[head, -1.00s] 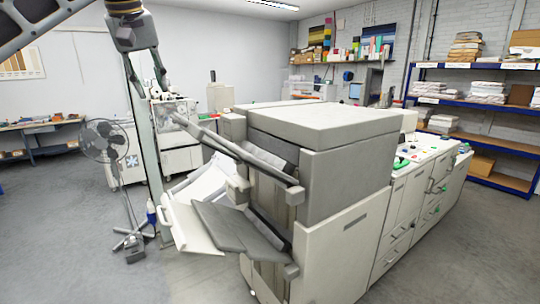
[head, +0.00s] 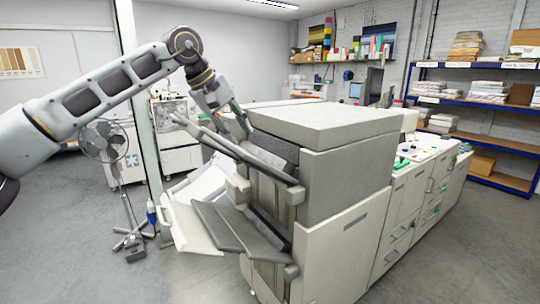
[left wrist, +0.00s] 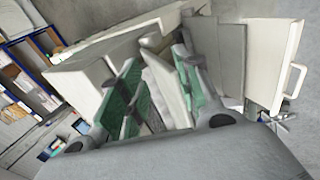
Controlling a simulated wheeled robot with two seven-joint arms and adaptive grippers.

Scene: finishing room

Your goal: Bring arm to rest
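My left arm reaches in from the left edge in the head view, bends at the top and points down. My left gripper (head: 238,122) is beside the upper left end of the large grey-white printing machine (head: 345,165), partly in front of its upper feed arms. I cannot tell in the head view whether it touches them. In the left wrist view the gripper (left wrist: 158,85) shows two green-padded fingers held apart, with parts of the machine behind the gap and nothing clearly held. My right arm and gripper do not show.
A machine tray (head: 235,228) sticks out at the lower left. A standing fan (head: 104,142) is behind my left arm, near a pale post (head: 137,100). Blue shelves (head: 485,130) with paper stacks stand at the right. Grey floor (head: 65,235) is clear at the left.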

